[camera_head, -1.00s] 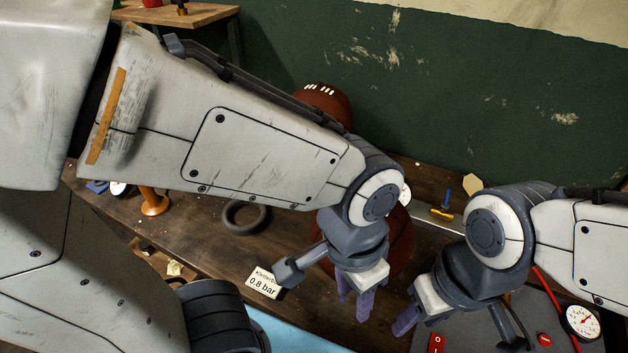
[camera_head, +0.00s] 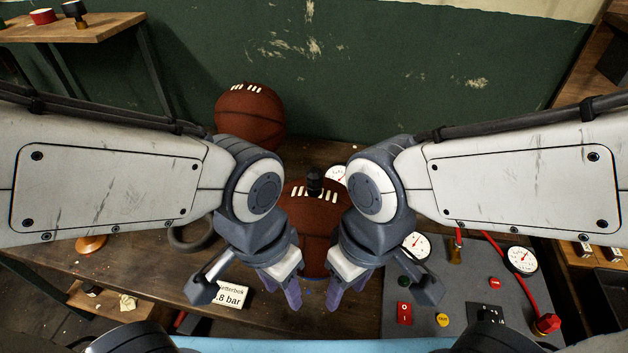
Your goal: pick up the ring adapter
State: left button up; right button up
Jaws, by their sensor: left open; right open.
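I cannot tell for sure which thing is the ring adapter. A dark ring (camera_head: 188,240) lies on the bench, partly hidden behind my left arm. A small black fitting (camera_head: 315,181) stands on top of a brown leather ball (camera_head: 318,215), which is partly hidden between my grippers. My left gripper (camera_head: 287,288) is open and empty, in front of the ball's lower left side. My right gripper (camera_head: 347,285) is open and empty, in front of its lower right side. Both point down, and whether either touches the ball cannot be told.
A second leather ball (camera_head: 250,118) is at the back. A grey panel (camera_head: 455,280) with gauges and buttons stands at the right, with a red hose (camera_head: 515,262). A "0.8 bar" card (camera_head: 232,294) is near the front. An orange-brown piece (camera_head: 91,244) sits at the left.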

aim_at(314, 177)
jog(key=z, duration=2.25)
jog(key=k, duration=0.5)
jog(key=u, duration=0.8)
